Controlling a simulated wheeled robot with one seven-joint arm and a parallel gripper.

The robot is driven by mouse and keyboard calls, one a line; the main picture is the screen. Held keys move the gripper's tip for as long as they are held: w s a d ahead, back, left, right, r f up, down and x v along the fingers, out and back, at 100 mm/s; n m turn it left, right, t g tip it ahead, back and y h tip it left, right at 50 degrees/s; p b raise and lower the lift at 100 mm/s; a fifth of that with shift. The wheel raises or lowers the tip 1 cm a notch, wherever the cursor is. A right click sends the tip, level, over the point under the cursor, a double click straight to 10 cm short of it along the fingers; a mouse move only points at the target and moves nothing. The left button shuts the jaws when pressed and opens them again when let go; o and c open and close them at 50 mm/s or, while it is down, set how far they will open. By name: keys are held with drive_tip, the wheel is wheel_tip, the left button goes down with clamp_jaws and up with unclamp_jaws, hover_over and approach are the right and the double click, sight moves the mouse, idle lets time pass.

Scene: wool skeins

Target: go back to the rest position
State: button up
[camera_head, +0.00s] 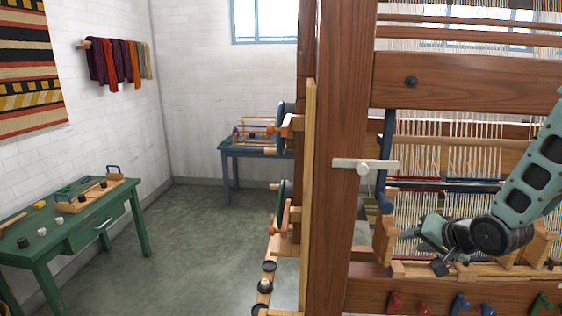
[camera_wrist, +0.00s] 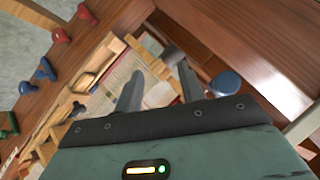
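My gripper (camera_head: 415,236) reaches in from the right at the front of the wooden loom (camera_head: 340,200), just above its lower front beam. In the wrist view my gripper (camera_wrist: 158,85) shows two grey fingers standing apart, with nothing visibly held between them. The loom's pale threads (camera_head: 440,155) hang behind my arm. A blue-handled lever (camera_head: 386,203) stands on the loom close to the left of my gripper; its round blue end also shows in the wrist view (camera_wrist: 224,85), right of the fingers.
Red, blue and green pegs (camera_head: 460,303) line the lower beam below my gripper. A white bracket (camera_head: 365,164) sits on the loom post. A green table (camera_head: 75,225) with small items stands at left, a blue table (camera_head: 255,150) at the back. The floor between is clear.

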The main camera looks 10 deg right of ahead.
drive_tip(key=s+a+n+g+b, duration=0.1)
drive_tip(key=s+a+n+g, duration=0.3)
drive_tip(key=a, duration=0.5)
drive_tip(key=s+a+n+g+b, duration=0.1)
drive_tip(key=s+a+n, duration=0.35)
drive_tip(key=a, duration=0.35)
drive_tip(key=s+a+r+n+g, duration=0.1)
drive_tip(key=s+a+n+g, duration=0.1)
drive_tip(key=s, duration=0.8)
drive_tip(key=s+a+r+n+g+h, duration=0.1)
drive_tip(key=s+a+n, duration=0.3)
drive_tip(key=s, duration=0.5)
drive_tip(key=a+r+g+b, duration=0.1)
drive_tip(key=a, duration=0.1)
drive_tip(key=shift+s+a+r+g, duration=0.15)
drive_tip(key=shift+s+a+g, duration=0.15)
drive_tip(key=shift+s+g, duration=0.1)
